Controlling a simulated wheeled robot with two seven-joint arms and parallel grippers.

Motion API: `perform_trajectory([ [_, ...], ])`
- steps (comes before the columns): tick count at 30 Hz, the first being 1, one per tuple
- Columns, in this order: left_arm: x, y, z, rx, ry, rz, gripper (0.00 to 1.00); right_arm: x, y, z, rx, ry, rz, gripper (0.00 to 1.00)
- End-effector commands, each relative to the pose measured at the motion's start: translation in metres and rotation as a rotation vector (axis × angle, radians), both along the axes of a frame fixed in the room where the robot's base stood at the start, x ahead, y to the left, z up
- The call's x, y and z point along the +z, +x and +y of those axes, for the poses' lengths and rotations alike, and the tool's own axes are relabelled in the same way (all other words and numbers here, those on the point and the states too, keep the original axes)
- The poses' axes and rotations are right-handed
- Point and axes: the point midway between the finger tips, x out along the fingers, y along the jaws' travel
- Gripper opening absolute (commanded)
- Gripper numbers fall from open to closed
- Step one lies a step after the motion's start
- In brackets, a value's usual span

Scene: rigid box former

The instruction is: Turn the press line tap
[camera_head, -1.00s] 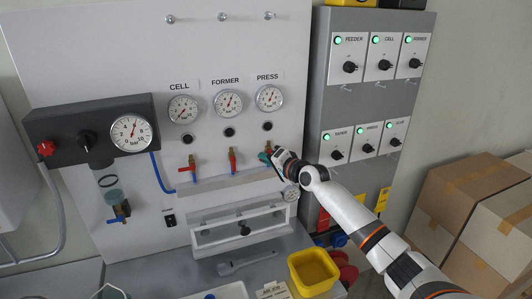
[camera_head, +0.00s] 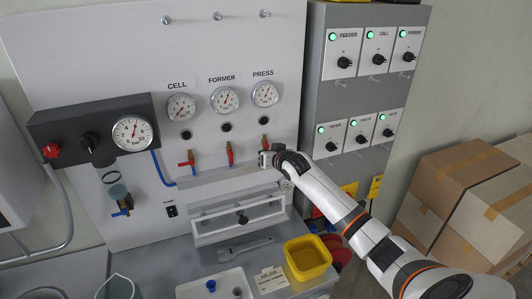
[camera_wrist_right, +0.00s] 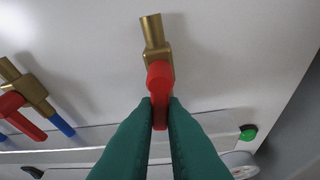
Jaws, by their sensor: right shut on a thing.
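The press tap sits on the white panel below the PRESS gauge (camera_head: 265,94). Its red handle (camera_wrist_right: 160,82) and brass body (camera_wrist_right: 154,35) show in the right wrist view. My right gripper (camera_wrist_right: 160,103) is shut on the red handle, with a green finger on either side; the handle points down between them. In the head view my right gripper (camera_head: 266,156) is at the press tap (camera_head: 265,141) and covers its lower part. My left gripper is not in view.
The former tap (camera_head: 230,153) and cell tap (camera_head: 187,163) are to the left, both with red handles. A switch cabinet (camera_head: 352,105) stands right of the panel. Below are a yellow bin (camera_head: 307,258), a wrench (camera_head: 246,250) and a clear-windowed frame (camera_head: 238,219). Cardboard boxes (camera_head: 470,200) stand right.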

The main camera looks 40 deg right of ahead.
Motion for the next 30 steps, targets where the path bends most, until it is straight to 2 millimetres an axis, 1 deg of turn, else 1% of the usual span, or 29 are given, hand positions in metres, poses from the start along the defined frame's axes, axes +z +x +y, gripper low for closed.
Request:
perform_trajectory([
  [6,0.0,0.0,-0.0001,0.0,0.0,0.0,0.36,-0.0019,-0.0009,-0.002,0.0,-0.117,0.031,0.0],
  [12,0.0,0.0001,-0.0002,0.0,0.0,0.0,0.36,-0.0021,-0.0012,-0.0032,0.001,-0.178,0.046,0.0],
  [29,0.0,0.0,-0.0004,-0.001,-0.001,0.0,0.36,-0.0025,-0.0015,-0.0041,0.001,-0.204,0.053,0.0],
  [30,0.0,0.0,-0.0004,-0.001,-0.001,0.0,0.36,-0.0025,-0.0015,-0.0041,0.001,-0.204,0.053,0.16],
])
